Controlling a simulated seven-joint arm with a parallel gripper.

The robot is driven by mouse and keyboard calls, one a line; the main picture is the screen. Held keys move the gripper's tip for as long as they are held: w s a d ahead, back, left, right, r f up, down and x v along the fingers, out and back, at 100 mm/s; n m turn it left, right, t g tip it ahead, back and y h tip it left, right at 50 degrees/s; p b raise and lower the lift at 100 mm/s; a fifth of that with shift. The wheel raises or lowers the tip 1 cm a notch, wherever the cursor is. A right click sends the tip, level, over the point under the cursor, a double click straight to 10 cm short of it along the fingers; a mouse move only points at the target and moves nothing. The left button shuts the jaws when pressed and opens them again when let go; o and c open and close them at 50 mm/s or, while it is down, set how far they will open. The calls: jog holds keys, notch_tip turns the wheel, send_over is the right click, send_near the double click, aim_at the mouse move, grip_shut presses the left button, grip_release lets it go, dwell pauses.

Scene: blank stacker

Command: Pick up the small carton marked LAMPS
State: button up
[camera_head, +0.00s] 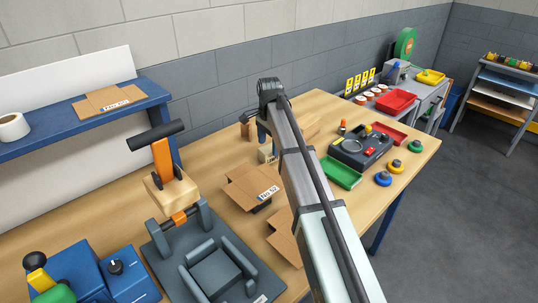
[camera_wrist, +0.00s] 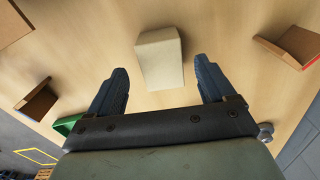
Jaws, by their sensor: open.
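A small pale carton (camera_wrist: 160,58) lies on the wooden bench in the wrist view, ahead of and between my two fingers, with clear gaps on both sides. It appears to be the small pale box (camera_head: 265,155) below my gripper in the head view, partly hidden by my arm. A dark mark shows on it there, too small to read. My gripper (camera_wrist: 157,88) is open and empty, with its fingers on either side of the carton's near end. In the head view, my gripper (camera_head: 262,132) points down over the bench, partly hidden.
Flat brown cartons (camera_head: 252,185) lie nearer on the bench. A green tray (camera_head: 341,172) and a grey device (camera_head: 361,146) stand to the right. A grey fixture (camera_head: 212,266) fills the front left. Brown pieces stand left (camera_wrist: 37,100) and right (camera_wrist: 290,46) in the wrist view.

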aim_at(269, 148)
notch_tip(269, 148, down, 3)
jog(key=shift+w+f, duration=0.1)
jog(key=shift+c, duration=0.2)
jog(key=c, duration=1)
